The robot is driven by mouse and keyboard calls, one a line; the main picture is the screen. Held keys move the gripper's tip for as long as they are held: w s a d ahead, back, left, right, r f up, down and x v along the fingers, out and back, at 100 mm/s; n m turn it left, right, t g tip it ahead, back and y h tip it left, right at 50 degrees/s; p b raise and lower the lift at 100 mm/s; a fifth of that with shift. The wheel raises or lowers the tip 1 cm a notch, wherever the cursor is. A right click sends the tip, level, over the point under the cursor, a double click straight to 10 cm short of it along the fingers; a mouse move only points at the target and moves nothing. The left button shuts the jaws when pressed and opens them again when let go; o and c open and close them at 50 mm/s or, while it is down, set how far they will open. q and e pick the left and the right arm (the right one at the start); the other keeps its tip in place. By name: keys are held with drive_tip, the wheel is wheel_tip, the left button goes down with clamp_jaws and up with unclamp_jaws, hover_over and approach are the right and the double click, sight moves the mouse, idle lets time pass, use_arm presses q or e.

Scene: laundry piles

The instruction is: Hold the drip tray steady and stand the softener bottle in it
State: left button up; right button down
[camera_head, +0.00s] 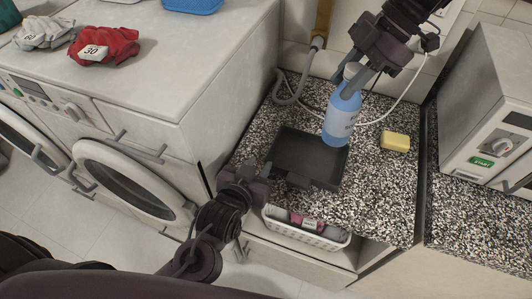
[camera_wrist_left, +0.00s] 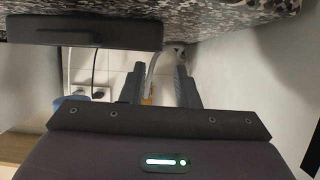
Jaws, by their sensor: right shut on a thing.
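The black drip tray (camera_head: 318,181) lies on the speckled counter, and its dark edge shows in the left wrist view (camera_wrist_left: 85,32). The blue softener bottle (camera_head: 342,118) with a white label is slightly tilted. Its base overlaps the tray's back right corner in the head view; I cannot tell whether it touches. My right gripper (camera_head: 357,77) is shut on the bottle's upper part, hiding some of it. My left gripper (camera_head: 266,170) is at the tray's left front side. In the left wrist view its fingers (camera_wrist_left: 160,90) are apart with nothing between them, beside the tray edge.
A yellow sponge-like block (camera_head: 395,141) lies right of the tray. A grey hose (camera_head: 297,88) runs behind it. A white basket (camera_head: 305,230) is below the counter. A washing machine (camera_head: 130,177) stands left, and a white box with a dial (camera_head: 492,125) right.

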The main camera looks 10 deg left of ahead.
sight(269, 152)
use_arm(q)
drive_tip(key=x, duration=0.9)
drive_tip(key=shift+a, duration=0.1)
drive_tip(key=shift+s, duration=0.1)
clamp_jaws()
